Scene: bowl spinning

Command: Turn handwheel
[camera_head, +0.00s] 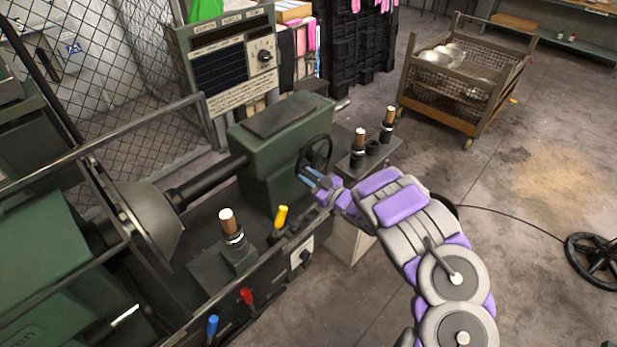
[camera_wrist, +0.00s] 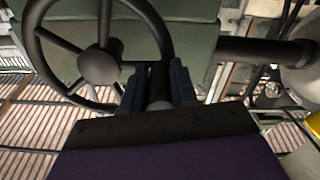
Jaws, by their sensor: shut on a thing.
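The black handwheel (camera_head: 316,152) is on the right end of the green tailstock (camera_head: 280,140) of a spinning lathe. In the wrist view the handwheel (camera_wrist: 98,66) fills the upper left, with its spokes and round hub showing. My gripper (camera_head: 308,178) is at the lower part of the wheel. In the wrist view its two blue-grey fingers (camera_wrist: 158,85) are shut on a dark upright handle (camera_wrist: 159,90) by the wheel's lower right rim. The join between handle and rim is partly hidden by the fingers.
A metal bowl form (camera_head: 150,215) is at the lathe's left end. Levers with yellow (camera_head: 281,216), red (camera_head: 246,296) and blue (camera_head: 212,325) grips line the front. Tool posts (camera_head: 358,147) stand just right of the wheel. A wheeled cart (camera_head: 460,85) is farther back; the floor between is open.

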